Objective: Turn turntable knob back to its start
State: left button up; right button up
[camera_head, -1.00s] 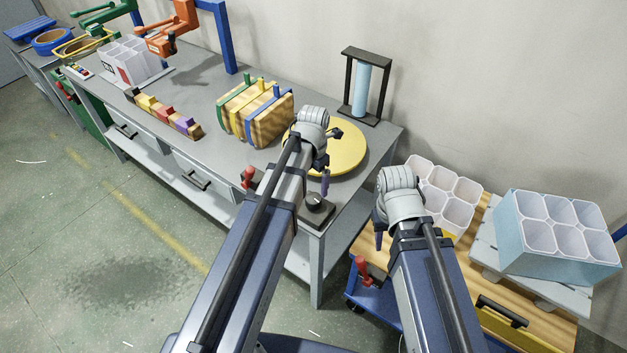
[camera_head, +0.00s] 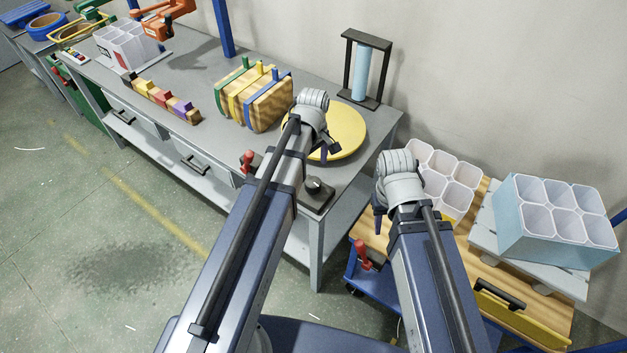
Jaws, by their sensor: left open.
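The turntable (camera_head: 350,137) is a round yellow disc on the grey workbench, partly covered by my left wrist. Its knob (camera_head: 313,185) is a small black dial on a dark box at the bench's near right corner. Which way the knob points is too small to tell. My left gripper (camera_head: 326,150) is open and empty over the turntable's near edge, beyond the knob and apart from it. My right gripper (camera_head: 379,226) hangs above the wooden cart top, right of the bench; its fingers are too small to read.
A red-handled clamp (camera_head: 248,160) sits on the bench's front edge, left of the knob. Wooden boards (camera_head: 262,104) and a black frame with a blue cylinder (camera_head: 361,75) stand behind. White cell trays (camera_head: 452,172) are on the cart (camera_head: 377,240).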

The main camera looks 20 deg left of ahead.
aim_at(314, 181)
pick_arm(q)
jog(key=m, duration=1.3)
jog(key=shift+w, duration=0.1)
jog(key=shift+f, duration=0.2)
notch_tip(314, 181, down, 8)
jog(key=b, duration=0.8)
jog(key=shift+r, duration=0.2)
jog(key=c, duration=1.4)
jog(key=shift+n, duration=0.3)
